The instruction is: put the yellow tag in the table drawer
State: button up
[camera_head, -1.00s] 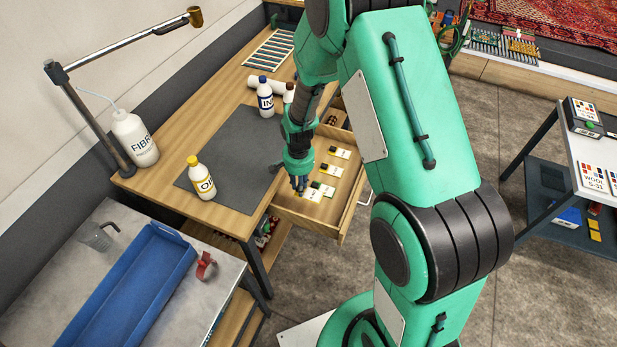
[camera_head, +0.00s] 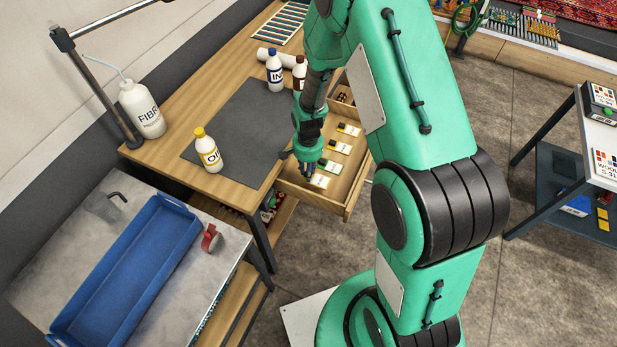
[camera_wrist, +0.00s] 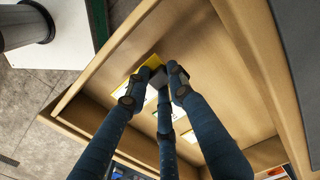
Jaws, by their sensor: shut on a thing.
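The table drawer (camera_head: 345,207) is pulled open at the table's right side, and its wooden walls also show in the wrist view (camera_wrist: 108,62). My gripper (camera_head: 308,176) reaches down into the drawer's near end. In the wrist view my gripper (camera_wrist: 158,76) is shut on the yellow tag (camera_wrist: 149,62), at the fingertips and inside the drawer walls. The fingers hide part of the tag. I cannot tell whether it touches the drawer floor. Several other pale tags with coloured ends (camera_head: 340,147) lie in a row in the drawer.
The wooden table (camera_head: 205,105) carries a dark mat (camera_head: 240,125), a yellow-capped bottle (camera_head: 208,152) and other bottles. A blue tray (camera_head: 125,270) and a red tape dispenser (camera_head: 211,238) sit on the grey bench at front left.

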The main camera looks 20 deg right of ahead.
jog(key=shift+f, duration=0.35)
jog(key=shift+f+b, duration=0.35)
jog(key=shift+f, duration=1.55)
jog(key=shift+f, duration=0.1)
jog(key=o, duration=0.8)
notch_tip(320, 180, up, 12)
jog(key=shift+r+p, duration=0.15)
jog(key=shift+p, duration=0.95)
